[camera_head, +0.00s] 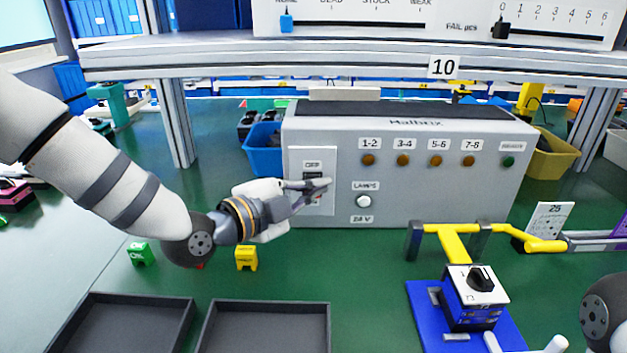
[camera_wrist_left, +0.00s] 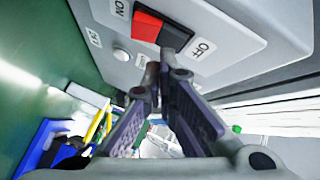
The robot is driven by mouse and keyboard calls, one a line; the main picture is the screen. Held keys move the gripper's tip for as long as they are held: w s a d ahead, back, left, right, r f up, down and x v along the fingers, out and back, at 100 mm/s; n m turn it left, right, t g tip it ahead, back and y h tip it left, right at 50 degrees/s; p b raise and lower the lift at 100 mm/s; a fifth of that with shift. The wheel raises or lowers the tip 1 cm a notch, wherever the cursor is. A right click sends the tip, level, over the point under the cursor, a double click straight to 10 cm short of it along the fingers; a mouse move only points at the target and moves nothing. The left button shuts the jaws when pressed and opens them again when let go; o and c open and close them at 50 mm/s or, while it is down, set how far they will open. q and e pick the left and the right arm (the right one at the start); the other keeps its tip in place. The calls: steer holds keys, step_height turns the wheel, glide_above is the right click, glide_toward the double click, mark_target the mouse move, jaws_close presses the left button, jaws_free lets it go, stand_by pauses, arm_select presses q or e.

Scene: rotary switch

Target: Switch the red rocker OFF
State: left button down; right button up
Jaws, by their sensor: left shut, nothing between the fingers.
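The rocker (camera_wrist_left: 147,25) shows in the left wrist view, with a red half toward the ON label and a dark half toward the OFF label (camera_wrist_left: 200,48). It sits on a white plate (camera_head: 326,158) at the left of the grey box (camera_head: 430,205). In the head view the rocker is mostly hidden behind my left gripper (camera_head: 326,186). That gripper is shut and empty, in front of the plate. In the left wrist view its fingertips (camera_wrist_left: 166,75) are close to the rocker's dark half; I cannot tell whether they touch. My right gripper is out of view.
A white lamps button (camera_head: 363,201) and a row of indicator lamps are on the box. A blue-based switch unit (camera_head: 470,300) and a yellow pipe (camera_head: 455,243) stand at the right. A shelf (camera_head: 350,60) spans above. Two dark trays (camera_head: 265,305) lie in front.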

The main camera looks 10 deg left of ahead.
arm_select(q)
steer(key=shift+s+d+f+p, duration=0.15)
steer(key=shift+s+p, duration=0.2)
steer(key=shift+s, duration=0.4)
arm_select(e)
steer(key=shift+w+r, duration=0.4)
arm_select(q)
steer(key=s, duration=0.1)
steer(key=s+p, duration=0.1)
steer(key=s, duration=0.1)
steer(key=s+d, duration=0.1)
steer(key=shift+s+f+p, duration=0.3)
steer(key=shift+s, duration=0.1)
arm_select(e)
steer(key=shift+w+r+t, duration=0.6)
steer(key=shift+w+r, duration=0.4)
arm_select(q)
steer(key=shift+f, duration=0.1)
